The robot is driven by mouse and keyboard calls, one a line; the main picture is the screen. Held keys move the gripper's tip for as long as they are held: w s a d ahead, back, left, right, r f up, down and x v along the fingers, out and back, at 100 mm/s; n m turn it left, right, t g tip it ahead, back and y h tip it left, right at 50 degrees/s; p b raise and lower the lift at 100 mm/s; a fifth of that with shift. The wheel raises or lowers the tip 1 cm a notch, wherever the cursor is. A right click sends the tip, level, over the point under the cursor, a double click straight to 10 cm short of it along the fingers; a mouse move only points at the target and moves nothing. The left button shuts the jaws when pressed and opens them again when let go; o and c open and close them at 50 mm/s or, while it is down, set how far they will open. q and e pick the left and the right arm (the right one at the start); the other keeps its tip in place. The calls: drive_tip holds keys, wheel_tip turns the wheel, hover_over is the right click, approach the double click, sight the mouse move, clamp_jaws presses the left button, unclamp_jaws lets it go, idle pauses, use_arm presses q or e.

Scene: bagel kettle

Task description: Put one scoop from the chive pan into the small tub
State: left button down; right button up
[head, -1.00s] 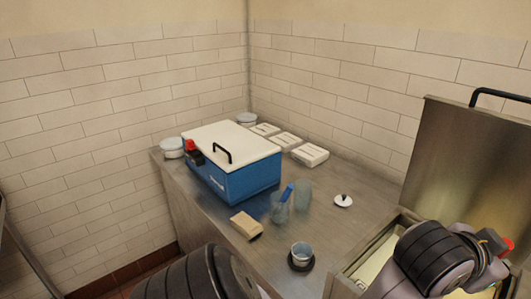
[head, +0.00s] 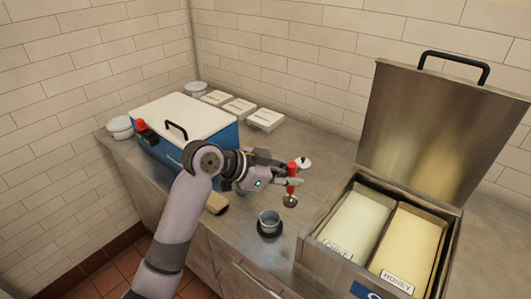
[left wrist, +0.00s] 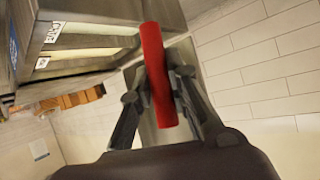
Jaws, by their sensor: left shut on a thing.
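My left gripper (head: 287,182) is shut on the red handle of a scoop (head: 292,170). The scoop hangs upright, its small dark bowl low, right of and behind the small tub. In the left wrist view the red handle (left wrist: 157,75) lies between the two fingers (left wrist: 158,92). I cannot tell what the bowl holds. The small tub (head: 269,219) is a grey-blue cup on a dark round base on the counter. The chive pan (head: 350,225), pale green with a partly readable label, sits left in the open metal well. My right gripper is not in view.
The honey pan (head: 410,240) is beside the chive pan, under a raised steel lid (head: 430,125). A blue cooler (head: 200,125) stands behind my arm.

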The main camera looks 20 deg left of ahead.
use_arm(q)
drive_tip(key=shift+w+a+f+m+g+h+p, duration=0.15)
drive_tip(key=shift+m+g+h+p, duration=0.1)
drive_tip(key=shift+m+g, duration=0.15)
drive_tip(key=shift+w+a+f+m+g+h+p, duration=0.15)
drive_tip(key=shift+m+g+h, duration=0.1)
drive_tip(key=shift+m+g, duration=0.15)
drive_tip(key=shift+w+a+r+m+g+h+p, duration=0.15)
drive_tip(key=shift+a+m+g+h+p, duration=0.2)
drive_tip(key=shift+m+g, duration=0.3)
drive_tip(key=a+r+m+g+p, duration=0.1)
drive_tip(key=a+r+g+p, duration=0.1)
drive_tip(key=a, duration=0.2)
wheel_tip(320, 180, down, 10)
drive_tip(key=w+b, duration=0.1)
drive_tip(key=b, duration=0.6)
drive_tip(key=shift+f+b, duration=0.25)
drive_tip(key=shift+b, duration=0.05)
drive_tip(key=shift+a, duration=0.15)
drive_tip(key=shift+w+d+b, duration=0.25)
drive_tip(key=shift+w+b, duration=0.25)
drive_tip(key=shift+w, duration=0.1)
